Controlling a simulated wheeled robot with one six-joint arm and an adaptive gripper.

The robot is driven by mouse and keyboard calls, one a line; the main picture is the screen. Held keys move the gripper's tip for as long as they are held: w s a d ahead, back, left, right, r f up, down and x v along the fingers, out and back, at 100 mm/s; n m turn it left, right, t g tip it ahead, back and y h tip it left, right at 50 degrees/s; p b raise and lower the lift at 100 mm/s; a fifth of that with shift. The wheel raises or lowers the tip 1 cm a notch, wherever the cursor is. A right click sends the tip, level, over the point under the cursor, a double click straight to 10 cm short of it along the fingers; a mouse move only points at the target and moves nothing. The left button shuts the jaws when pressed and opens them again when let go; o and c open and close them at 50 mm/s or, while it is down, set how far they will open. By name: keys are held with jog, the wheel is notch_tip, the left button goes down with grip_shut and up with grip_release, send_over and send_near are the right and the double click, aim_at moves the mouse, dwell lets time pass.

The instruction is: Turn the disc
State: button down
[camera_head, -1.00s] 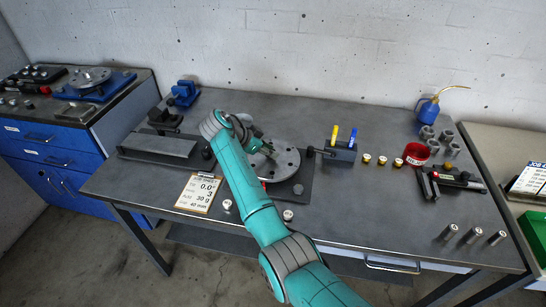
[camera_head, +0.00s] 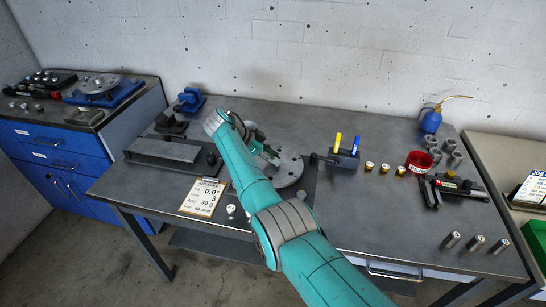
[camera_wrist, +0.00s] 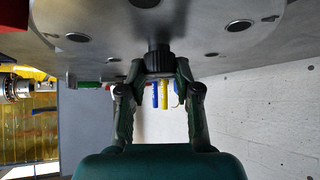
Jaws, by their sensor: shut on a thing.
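The grey metal disc (camera_head: 291,172) lies flat on a dark base plate (camera_head: 305,190) on the workbench, partly hidden by my arm. In the wrist view the disc (camera_wrist: 115,22) fills the top of the picture, with several round holes near its rim. My gripper (camera_wrist: 159,72) is shut on a black ridged knob (camera_wrist: 158,58) at the disc. In the head view my gripper (camera_head: 266,154) is at the disc's left side, and its fingertips are hard to make out.
A clipboard (camera_head: 203,196) lies front left, near a grey block (camera_head: 163,152). The bench's front middle is clear.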

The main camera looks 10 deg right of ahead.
jog(key=shift+f, duration=0.1)
jog(key=c, duration=0.8)
grip_release()
jog(key=v, duration=1.2)
